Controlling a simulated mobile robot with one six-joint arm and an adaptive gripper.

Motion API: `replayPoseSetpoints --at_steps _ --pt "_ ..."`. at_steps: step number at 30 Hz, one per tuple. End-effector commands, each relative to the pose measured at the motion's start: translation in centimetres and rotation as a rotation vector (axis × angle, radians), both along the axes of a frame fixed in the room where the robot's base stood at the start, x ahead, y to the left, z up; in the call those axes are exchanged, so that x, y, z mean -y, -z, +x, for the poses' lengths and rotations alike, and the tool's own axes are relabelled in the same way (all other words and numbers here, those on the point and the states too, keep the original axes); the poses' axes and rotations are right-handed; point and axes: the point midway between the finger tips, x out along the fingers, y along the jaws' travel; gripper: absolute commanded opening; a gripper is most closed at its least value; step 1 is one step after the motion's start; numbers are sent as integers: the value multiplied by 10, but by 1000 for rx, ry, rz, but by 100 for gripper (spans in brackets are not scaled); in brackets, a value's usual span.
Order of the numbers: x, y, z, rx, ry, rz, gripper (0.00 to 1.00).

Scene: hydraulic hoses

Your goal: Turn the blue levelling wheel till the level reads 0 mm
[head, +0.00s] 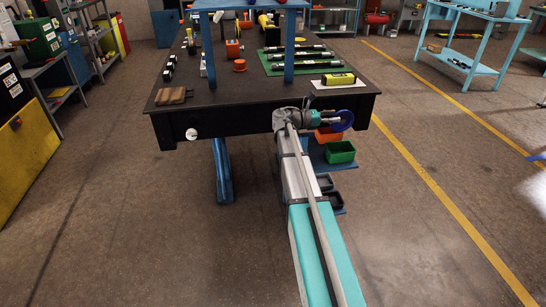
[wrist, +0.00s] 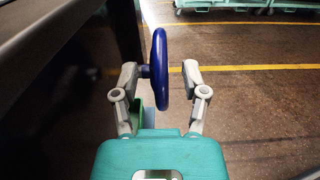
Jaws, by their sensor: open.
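The blue levelling wheel (head: 351,118) is at the right end of the table's front side. In the wrist view the wheel (wrist: 161,80) appears nearly edge-on, its hub pointing left toward the dark table side. My gripper (wrist: 160,76) is open, with one finger on each side of the wheel. The left finger is close to the hub; the right finger appears apart from the rim. I cannot tell if either touches. In the head view my gripper (head: 314,117) partly hides the wheel. A yellow level (head: 338,79) lies on the table top above; its reading is too small to make out.
The dark table (head: 240,98) carries hoses on a green mat (head: 272,68), an orange part (head: 240,65) and a brown block (head: 174,96). Orange and green bins (head: 341,152) sit below the wheel. The floor to the right is clear.

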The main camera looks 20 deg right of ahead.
Motion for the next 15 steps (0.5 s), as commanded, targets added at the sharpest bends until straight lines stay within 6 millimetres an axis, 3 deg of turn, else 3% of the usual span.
replayPoseSetpoints --at_steps 15 --pt "-72 0 18 0 -1 -1 57"
